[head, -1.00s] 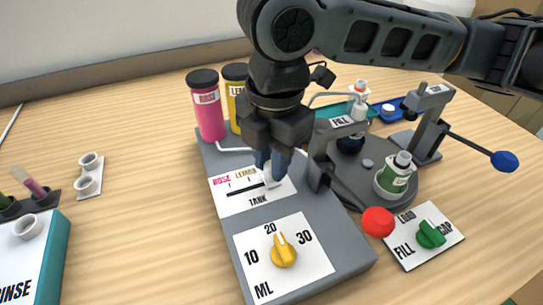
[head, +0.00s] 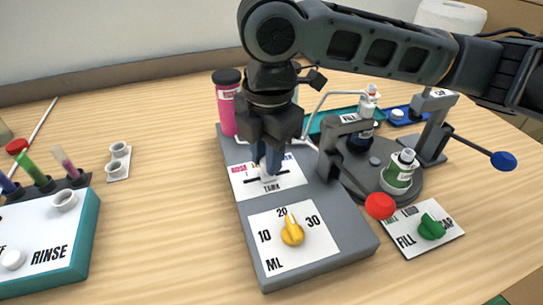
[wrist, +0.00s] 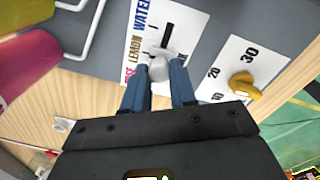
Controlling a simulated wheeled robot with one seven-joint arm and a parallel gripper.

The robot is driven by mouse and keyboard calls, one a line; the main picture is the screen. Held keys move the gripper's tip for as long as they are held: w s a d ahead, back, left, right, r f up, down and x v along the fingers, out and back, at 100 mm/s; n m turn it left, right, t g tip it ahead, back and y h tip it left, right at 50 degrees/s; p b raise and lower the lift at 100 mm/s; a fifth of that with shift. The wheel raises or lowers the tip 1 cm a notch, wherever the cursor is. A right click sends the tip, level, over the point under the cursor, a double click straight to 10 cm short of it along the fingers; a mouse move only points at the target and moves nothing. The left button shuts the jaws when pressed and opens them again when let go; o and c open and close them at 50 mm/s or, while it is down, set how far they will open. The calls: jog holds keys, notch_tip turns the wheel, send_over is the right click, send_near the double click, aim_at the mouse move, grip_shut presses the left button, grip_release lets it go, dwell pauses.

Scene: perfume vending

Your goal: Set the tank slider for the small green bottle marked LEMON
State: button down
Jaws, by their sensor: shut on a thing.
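The tank slider (head: 268,179) is a pale knob in a dark slot on a white card marked TANK, with ROSE, LEMON and WATER along its top. My gripper (head: 268,165) points down at the card, its blue fingers shut on the knob. In the wrist view the fingers (wrist: 158,78) close around the slider knob (wrist: 160,62), level with about LEMON; the exact mark is hidden. The small green bottle (head: 399,172) with a white neck stands on the dark turntable (head: 372,190); its label is too small to read.
The yellow ML dial (head: 292,231) is in front of the slider, pointing near 20. A red-knobbed lever (head: 380,205) and green dial (head: 431,228) are to the right. A pink tank (head: 227,102) stands behind.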

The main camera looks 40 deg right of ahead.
jog(key=c, duration=0.9)
grip_release()
jog(key=shift+s+r+p, duration=0.2)
jog(key=shift+r+p, duration=0.15)
jog(key=shift+r, duration=3.55)
